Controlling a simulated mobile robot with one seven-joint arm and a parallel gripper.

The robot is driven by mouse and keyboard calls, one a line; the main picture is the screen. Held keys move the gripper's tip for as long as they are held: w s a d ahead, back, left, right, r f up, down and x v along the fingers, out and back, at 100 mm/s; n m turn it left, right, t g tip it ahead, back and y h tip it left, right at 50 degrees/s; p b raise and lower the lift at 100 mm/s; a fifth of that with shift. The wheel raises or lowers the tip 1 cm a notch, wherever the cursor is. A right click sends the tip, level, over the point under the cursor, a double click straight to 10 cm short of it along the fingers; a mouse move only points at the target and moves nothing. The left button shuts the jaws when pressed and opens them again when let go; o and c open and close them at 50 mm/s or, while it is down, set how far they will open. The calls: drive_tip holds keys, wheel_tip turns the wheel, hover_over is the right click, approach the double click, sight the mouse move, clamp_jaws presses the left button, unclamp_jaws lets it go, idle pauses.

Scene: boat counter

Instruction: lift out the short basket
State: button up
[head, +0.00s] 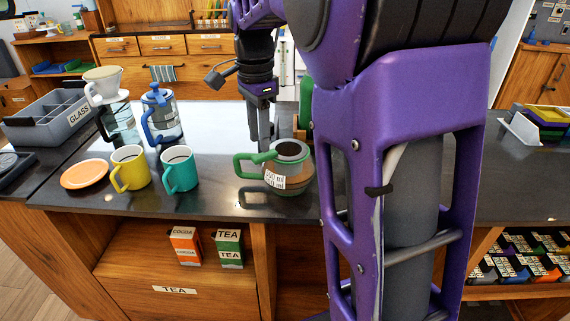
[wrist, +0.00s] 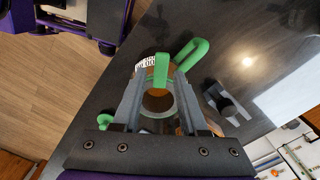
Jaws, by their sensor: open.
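A squat brown pot (head: 288,180) with a green side handle (head: 243,166) and a white label stands on the dark counter. Its top is open, with a pale ring around a dark hollow; this looks like the short basket's rim (head: 291,149). A green tab (head: 264,157) sticks out at the rim on the handle side. My gripper (head: 265,143) points down at that side of the pot. In the wrist view the open fingers stand on either side of the green tab (wrist: 161,70), over the round opening. I cannot tell whether they touch it.
A teal mug (head: 180,170), a yellow mug (head: 130,168) and an orange saucer (head: 86,174) stand left of the pot. A blue-handled press (head: 162,115) stands behind them. An upright green thing (head: 306,100) is partly hidden behind my arm. The counter's front edge is close.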

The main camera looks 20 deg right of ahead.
sight(260, 156)
drive_tip(key=shift+w+f+b, duration=0.1)
drive_tip(key=shift+f+b, duration=0.45)
drive_tip(key=shift+f, duration=2.5)
clamp_jaws()
